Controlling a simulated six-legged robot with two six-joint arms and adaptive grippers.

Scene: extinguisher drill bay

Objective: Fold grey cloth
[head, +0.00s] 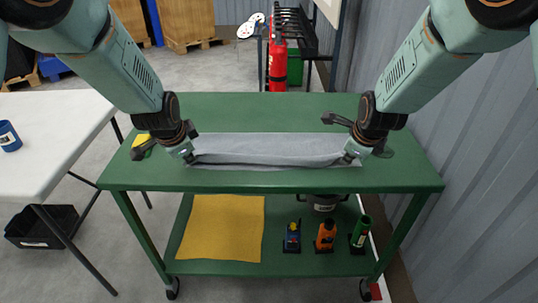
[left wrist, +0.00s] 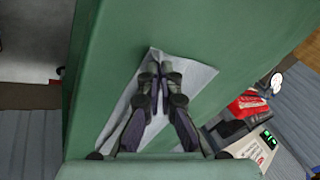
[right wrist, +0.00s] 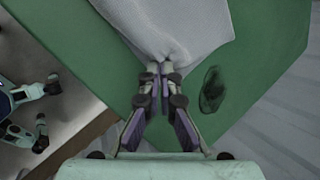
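The grey cloth (head: 262,148) lies on the top of the green cart (head: 260,112), with its near edge raised in a ridge between my two grippers. My left gripper (head: 189,156) is at the cloth's left near corner; in the left wrist view its fingertips (left wrist: 160,65) are together on the cloth (left wrist: 198,78). My right gripper (head: 350,156) is at the right near corner; in the right wrist view its fingertips (right wrist: 160,70) are together, with the cloth (right wrist: 180,35) bunched at them.
A yellow item (head: 141,143) is partly hidden behind my left gripper. A white table (head: 50,135) stands at left, a corrugated wall (head: 470,150) at right. The cart top behind the cloth is clear.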

